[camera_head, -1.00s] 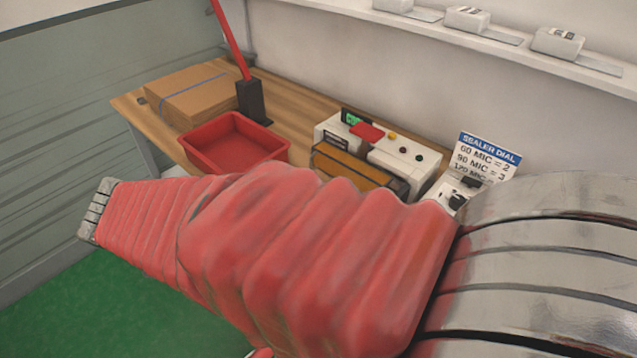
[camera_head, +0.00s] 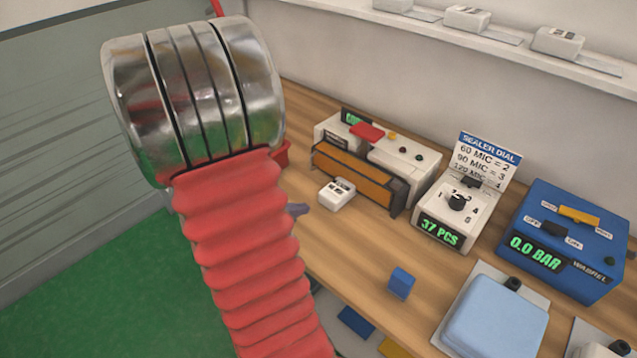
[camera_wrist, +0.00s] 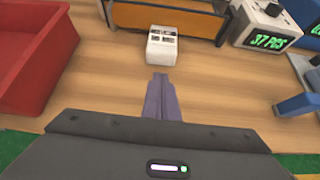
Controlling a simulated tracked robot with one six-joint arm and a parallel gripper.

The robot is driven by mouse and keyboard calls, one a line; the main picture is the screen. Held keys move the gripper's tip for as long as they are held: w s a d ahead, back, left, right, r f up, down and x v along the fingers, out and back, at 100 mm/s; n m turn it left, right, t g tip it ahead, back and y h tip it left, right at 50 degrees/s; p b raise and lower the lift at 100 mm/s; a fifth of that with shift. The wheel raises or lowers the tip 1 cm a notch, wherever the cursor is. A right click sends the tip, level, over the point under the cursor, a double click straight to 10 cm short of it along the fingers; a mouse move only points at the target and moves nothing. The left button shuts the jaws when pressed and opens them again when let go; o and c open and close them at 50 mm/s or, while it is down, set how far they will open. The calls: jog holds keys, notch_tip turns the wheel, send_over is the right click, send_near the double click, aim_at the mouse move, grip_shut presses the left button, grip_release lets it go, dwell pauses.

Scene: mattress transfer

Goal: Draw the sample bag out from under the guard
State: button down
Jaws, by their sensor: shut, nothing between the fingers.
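The guard (camera_head: 353,172) is the amber panel along the front of the white sealer (camera_head: 405,158); it also shows at the top of the wrist view (camera_wrist: 165,16). A small white block with a dark-marked label (camera_head: 337,193) lies on the bench just in front of it; the wrist view shows it too (camera_wrist: 162,46). I cannot tell whether this is the sample bag, and no other bag shows under the guard. My gripper (camera_wrist: 160,78) is shut and empty, its purple-grey fingers pointing at the block, apart from it. In the head view, my arm hides most of my gripper (camera_head: 298,209).
A red tray (camera_wrist: 35,60) stands left of my gripper. Right of the sealer are a counter reading 37 PCS (camera_head: 447,220), a dial sign (camera_head: 486,158) and a blue box reading 0.0 BAR (camera_head: 570,235). A small blue block (camera_head: 401,283) lies nearer. Bench around the white block is bare.

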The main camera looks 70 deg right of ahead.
jog(key=shift+s+d+f, duration=0.15)
jog(key=shift+d+f, duration=0.05)
jog(key=shift+d, duration=0.1)
